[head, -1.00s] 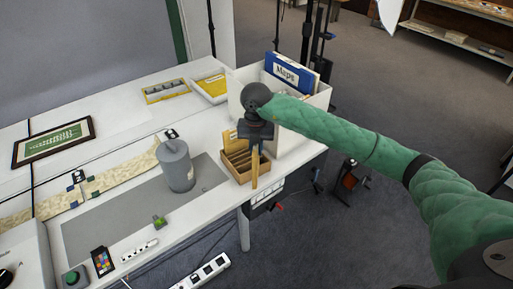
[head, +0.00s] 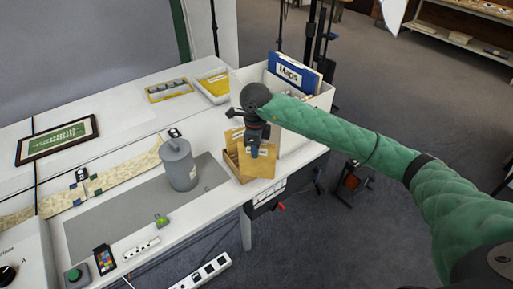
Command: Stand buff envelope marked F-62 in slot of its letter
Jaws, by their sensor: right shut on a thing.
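My right gripper (head: 254,150) is shut on a buff envelope (head: 264,169), whose broad face is turned toward me. A small label shows near the fingers, but its marking is too small to read. The envelope hangs upright at the wooden slotted box (head: 233,168) and hides most of it. I cannot tell whether its lower edge is inside a slot. Another buff envelope seems to stand at the back left of the box, partly hidden. My left gripper is out of view.
A white bin (head: 321,98) with a blue Maps folder (head: 290,72) stands just behind the gripper. A grey lidded canister (head: 178,166) stands left on a grey mat (head: 115,222). A yellow-lined tray (head: 214,86) is behind. The table's front edge is close to the box.

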